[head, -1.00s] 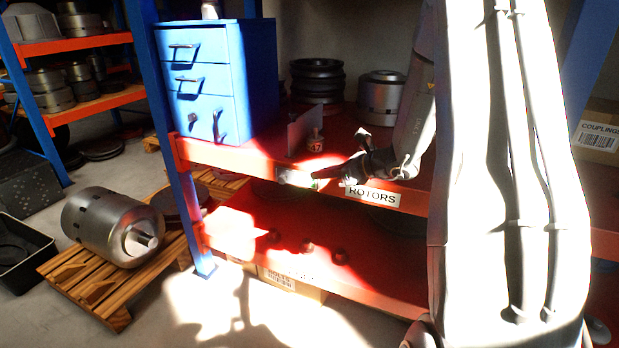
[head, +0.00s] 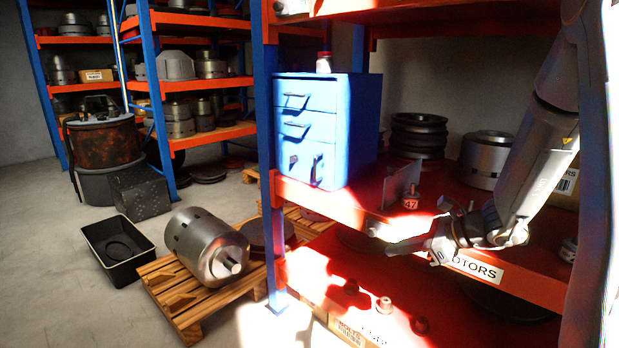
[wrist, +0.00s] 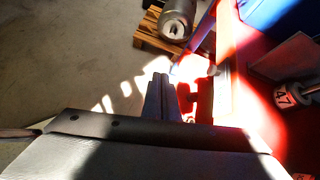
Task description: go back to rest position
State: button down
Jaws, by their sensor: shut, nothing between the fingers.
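My gripper (head: 392,249) is in front of the orange shelf edge, just left of the ROTORS label (head: 475,267). Its fingers point left and are shut with nothing between them. In the wrist view my gripper (wrist: 160,82) shows as closed fingers over the sunlit floor. My arm comes down to it from the upper right in the head view.
A blue drawer cabinet (head: 342,128) and a small part tagged 47 (head: 411,201) stand on the shelf behind the gripper. The tagged part is at right in the wrist view (wrist: 285,99). A large rotor (head: 207,247) lies on a wooden pallet (head: 172,292).

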jog(key=s+a+f+n+g+h, duration=0.1)
jog(key=s+a+n+g, duration=0.25)
jog(key=s+n, duration=0.35)
jog(key=s+a+n+g+h, duration=0.25)
jog(key=s+a+n, duration=0.25)
jog(key=s, duration=0.4)
jog(key=s+d+n+g+h, duration=0.1)
jog(key=s+n+h, duration=0.3)
jog(key=s+n, duration=0.5)
jog(key=d+n, duration=0.1)
jog(key=n, duration=0.2)
jog(key=shift+d+r+h, duration=0.35)
jog(key=shift+d+r, duration=0.05)
